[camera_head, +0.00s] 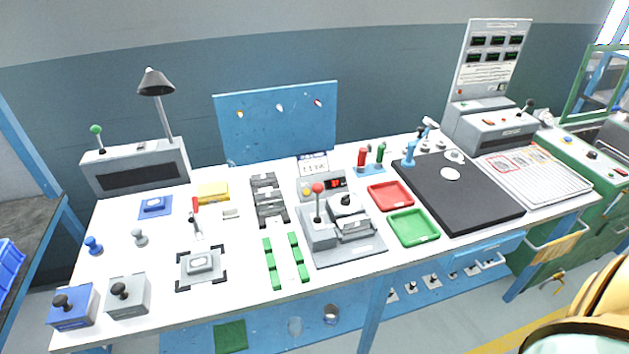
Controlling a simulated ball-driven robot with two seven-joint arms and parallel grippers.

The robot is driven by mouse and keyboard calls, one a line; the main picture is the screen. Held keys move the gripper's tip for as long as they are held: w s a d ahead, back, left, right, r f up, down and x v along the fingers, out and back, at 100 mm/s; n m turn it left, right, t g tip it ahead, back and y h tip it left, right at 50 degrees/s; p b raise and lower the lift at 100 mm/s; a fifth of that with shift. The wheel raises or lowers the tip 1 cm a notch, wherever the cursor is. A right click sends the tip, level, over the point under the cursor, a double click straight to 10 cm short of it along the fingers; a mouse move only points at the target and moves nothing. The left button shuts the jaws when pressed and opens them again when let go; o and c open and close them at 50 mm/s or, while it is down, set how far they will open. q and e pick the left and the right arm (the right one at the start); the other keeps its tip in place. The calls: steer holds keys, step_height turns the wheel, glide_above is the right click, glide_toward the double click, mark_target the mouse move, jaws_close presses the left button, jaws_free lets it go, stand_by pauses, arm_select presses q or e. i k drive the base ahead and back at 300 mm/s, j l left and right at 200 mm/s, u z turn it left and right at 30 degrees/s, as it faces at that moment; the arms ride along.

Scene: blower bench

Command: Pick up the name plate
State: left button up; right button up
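A small light-grey flat piece (230,213) lies on the white bench, just below the yellow block and right of the red-handled tool. It looks like a small plate, but no lettering is legible, so I cannot tell for sure that it is the name plate. Neither of my grippers shows in the head view.
The white bench (160,305) holds a grey part in a black-cornered fixture (200,262), green strips (272,265), a grey press (345,245), red (390,196) and green (413,228) trays, and a black mat (460,200). A lamp (155,83) stands back left.

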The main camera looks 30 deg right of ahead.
mark_target(349, 227)
steer(key=z, duration=1.3)
